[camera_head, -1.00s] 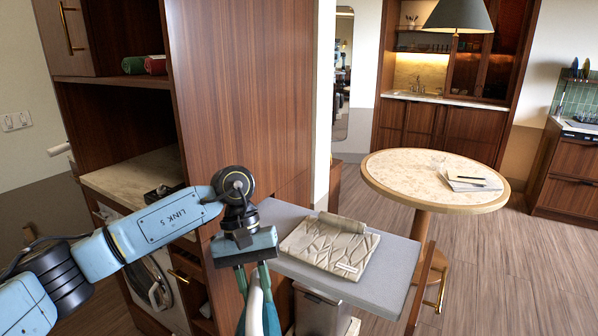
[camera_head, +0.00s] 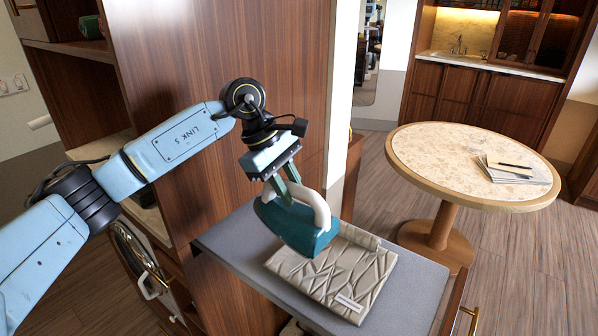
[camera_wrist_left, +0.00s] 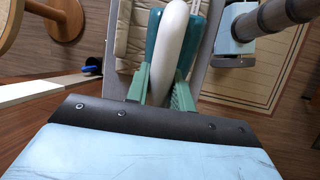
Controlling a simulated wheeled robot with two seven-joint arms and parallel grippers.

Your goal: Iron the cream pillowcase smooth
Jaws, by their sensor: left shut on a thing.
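The cream pillowcase (camera_head: 350,268) lies folded and creased on the grey board (camera_head: 228,240), with a small white label near its front edge. My left gripper (camera_head: 284,190) is shut on the white handle of the teal iron (camera_head: 290,226). The iron is tilted and overlaps the pillowcase's far-left part in the head view; whether it touches the cloth is unclear. In the left wrist view, the green fingers of my left gripper (camera_wrist_left: 161,85) sit on both sides of the iron's handle (camera_wrist_left: 171,45), with part of the pillowcase (camera_wrist_left: 133,35) beyond. My right gripper is not in view.
A tall wooden cabinet (camera_head: 220,80) stands close behind and left of the board. A round table (camera_head: 440,160) with papers and a pen is at the right. The board's right end is bare, with open floor (camera_head: 530,280) beyond.

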